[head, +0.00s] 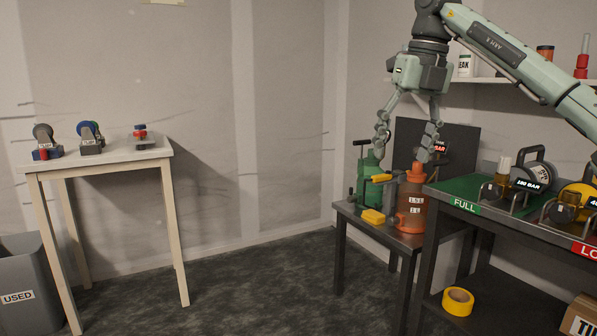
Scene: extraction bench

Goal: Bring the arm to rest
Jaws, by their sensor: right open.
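My right gripper (408,140) hangs from my right arm (505,45), which comes in from the upper right. It points down with its two fingers spread, open and empty. Its fingertips are over the small dark table, just above or in front of a green canister (369,180) and an orange canister (411,205); I cannot tell whether they touch anything. My left gripper is not in view.
A dark bench with a green FULL mat (463,204) holds gauges and metal brackets at right. A yellow block (373,216) lies on the small table (352,212). A white table (110,156) and a grey USED bin (30,275) stand left. The middle floor is clear.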

